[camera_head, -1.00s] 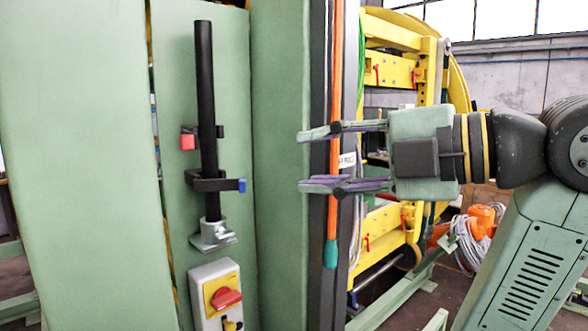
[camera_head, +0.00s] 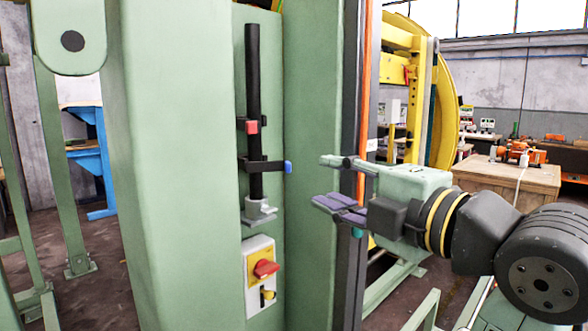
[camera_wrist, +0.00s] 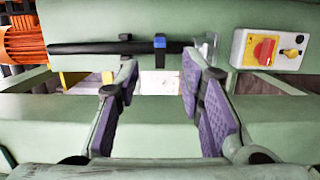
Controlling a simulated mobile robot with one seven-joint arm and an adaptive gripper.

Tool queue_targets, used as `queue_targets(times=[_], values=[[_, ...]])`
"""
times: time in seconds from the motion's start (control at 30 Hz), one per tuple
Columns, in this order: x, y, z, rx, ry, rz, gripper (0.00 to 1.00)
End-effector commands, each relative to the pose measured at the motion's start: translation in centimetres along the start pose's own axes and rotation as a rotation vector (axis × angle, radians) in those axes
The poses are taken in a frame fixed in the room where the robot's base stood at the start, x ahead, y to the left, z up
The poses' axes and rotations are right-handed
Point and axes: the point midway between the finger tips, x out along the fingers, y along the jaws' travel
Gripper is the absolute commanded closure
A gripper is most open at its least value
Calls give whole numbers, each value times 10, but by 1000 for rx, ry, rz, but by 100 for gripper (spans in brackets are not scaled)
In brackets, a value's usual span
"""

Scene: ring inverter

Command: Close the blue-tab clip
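The blue-tab clip (camera_head: 268,167) is a black bracket on a vertical black pole (camera_head: 254,75), low on the pole. Its blue tab (camera_head: 288,167) sticks out to the right. In the wrist view the pole lies sideways and the blue tab (camera_wrist: 160,41) sits ahead, between the fingertip directions. I cannot tell how far open the clip is. A second clip with a red tab (camera_head: 252,127) sits higher on the pole. My gripper (camera_head: 327,182) is open and empty, to the right of the blue tab at about its height, apart from it. Its purple-padded fingers show in the wrist view (camera_wrist: 160,70).
The pole stands in a grey foot (camera_head: 259,212) in a recess between green panels (camera_head: 312,150). A switch box with a red knob (camera_head: 261,272) is below. An orange cable (camera_head: 364,50) runs down just behind my gripper. A yellow frame (camera_head: 430,110) stands behind at right.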

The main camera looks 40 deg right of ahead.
Motion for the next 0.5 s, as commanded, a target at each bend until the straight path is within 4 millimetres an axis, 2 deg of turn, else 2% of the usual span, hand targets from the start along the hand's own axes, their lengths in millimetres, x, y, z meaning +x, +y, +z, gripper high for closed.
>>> queue_targets(times=[0.3,0.5], values=[[57,3,-1,2,4,-3,65],[88,2,0,1,3,-3,65]])
